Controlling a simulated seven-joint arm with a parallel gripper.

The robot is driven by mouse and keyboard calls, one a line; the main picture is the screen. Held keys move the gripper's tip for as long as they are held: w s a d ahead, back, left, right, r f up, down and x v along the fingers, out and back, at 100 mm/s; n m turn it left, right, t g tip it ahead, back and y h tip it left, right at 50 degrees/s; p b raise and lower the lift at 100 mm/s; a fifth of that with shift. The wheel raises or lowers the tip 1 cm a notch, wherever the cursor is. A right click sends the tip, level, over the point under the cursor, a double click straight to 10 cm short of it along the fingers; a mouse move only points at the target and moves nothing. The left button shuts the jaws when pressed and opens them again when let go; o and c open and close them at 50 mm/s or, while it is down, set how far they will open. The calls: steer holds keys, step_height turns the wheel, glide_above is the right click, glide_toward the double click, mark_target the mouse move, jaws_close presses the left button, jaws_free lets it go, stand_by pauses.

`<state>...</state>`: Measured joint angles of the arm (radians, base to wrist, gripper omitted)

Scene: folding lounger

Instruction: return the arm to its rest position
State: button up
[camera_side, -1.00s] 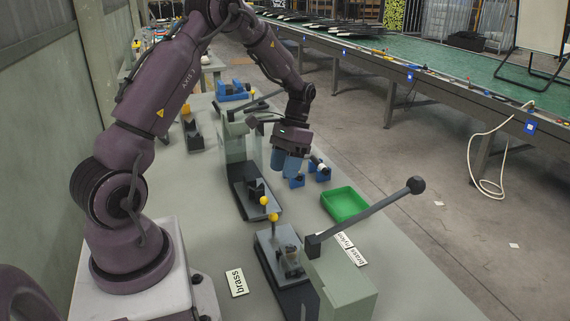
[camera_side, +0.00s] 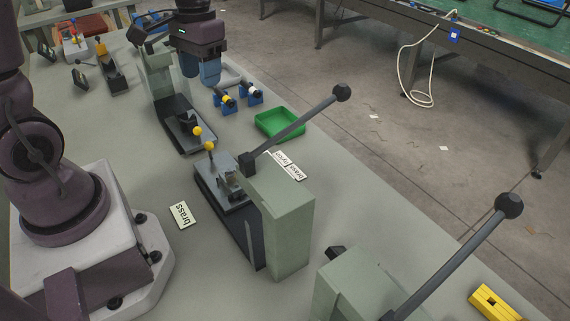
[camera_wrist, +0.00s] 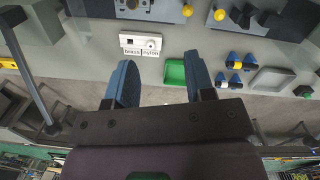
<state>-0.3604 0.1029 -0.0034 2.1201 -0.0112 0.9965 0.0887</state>
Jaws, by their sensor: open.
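My gripper (camera_side: 208,72) hangs with its blue fingers pointing down beside the light green press at the back, left of two small blue holders with yellow and white parts (camera_side: 237,97). In the wrist view my gripper (camera_wrist: 160,82) has its fingers spread wide, with nothing held between them. The green tray (camera_wrist: 174,72) shows beyond the fingertips there. In the side view my upper arm is cut off by the top edge.
Toggle presses with long dark levers, one nearest at centre (camera_side: 285,220), stand along the bench. The green tray (camera_side: 282,123) lies right of the holders. A yellow block (camera_side: 494,303) sits at the lower right.

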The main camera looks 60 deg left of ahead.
steer(key=s+d+r+m+t, duration=0.3)
steer(key=s+d+r+t, duration=0.3)
steer(key=s+d+r, duration=0.2)
steer(key=shift+s+d+r, duration=0.25)
steer(key=shift+d+r, duration=0.55)
steer(key=shift+d, duration=0.35)
